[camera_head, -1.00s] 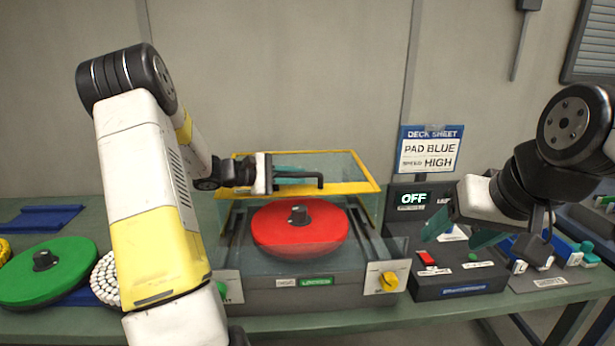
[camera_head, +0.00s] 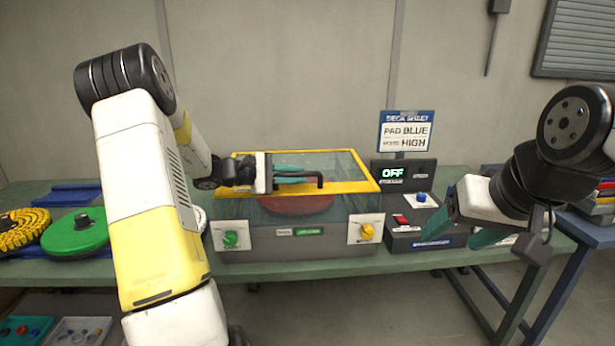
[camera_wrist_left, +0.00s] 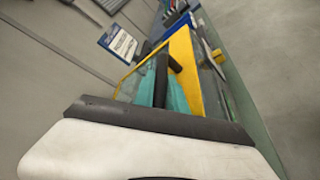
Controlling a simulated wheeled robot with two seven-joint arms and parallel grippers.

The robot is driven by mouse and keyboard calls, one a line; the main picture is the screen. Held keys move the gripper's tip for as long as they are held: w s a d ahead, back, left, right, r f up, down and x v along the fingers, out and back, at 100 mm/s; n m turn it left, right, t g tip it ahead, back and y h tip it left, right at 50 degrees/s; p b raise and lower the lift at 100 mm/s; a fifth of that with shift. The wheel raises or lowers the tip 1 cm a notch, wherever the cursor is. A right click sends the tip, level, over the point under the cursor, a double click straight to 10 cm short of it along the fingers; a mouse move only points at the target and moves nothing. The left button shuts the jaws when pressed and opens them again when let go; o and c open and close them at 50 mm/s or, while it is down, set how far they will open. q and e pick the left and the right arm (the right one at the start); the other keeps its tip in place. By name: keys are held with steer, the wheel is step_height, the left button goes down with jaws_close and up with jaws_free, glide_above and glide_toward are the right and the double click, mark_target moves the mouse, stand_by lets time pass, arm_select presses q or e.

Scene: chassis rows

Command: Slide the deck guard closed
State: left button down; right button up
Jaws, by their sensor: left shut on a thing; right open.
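The deck guard (camera_head: 352,187) is a clear box with a yellow top frame. It stands over the deck, and the red pad (camera_head: 296,206) shows through its front wall. My left gripper (camera_head: 292,178) is shut on the guard's black handle (camera_head: 320,181). The left wrist view shows the dark handle (camera_wrist_left: 161,82) at the teal fingers, beside the guard's yellow frame (camera_wrist_left: 186,68). The grey deck base (camera_head: 290,246) carries a green knob (camera_head: 230,239) and a yellow knob (camera_head: 366,232). My right gripper (camera_head: 462,226) is open and empty, in front of the control box.
The control box with an OFF display (camera_head: 402,173) stands right of the deck, with a sheet (camera_head: 406,131) reading PAD BLUE, SPEED HIGH behind it. A green pad (camera_head: 76,233) and a yellow pad (camera_head: 22,229) lie on the left of the bench. Floor is clear in front.

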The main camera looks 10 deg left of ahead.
arm_select(q)
steer(key=shift+s+d+f, duration=0.1)
steer(key=shift+s+f, duration=0.1)
steer(key=shift+s, duration=0.05)
steer(key=c, duration=1.4)
jaws_free()
steer(key=shift+r, duration=0.1)
steer(key=shift+o, duration=0.2)
steer(key=v, duration=0.8)
steer(key=shift+w, duration=0.1)
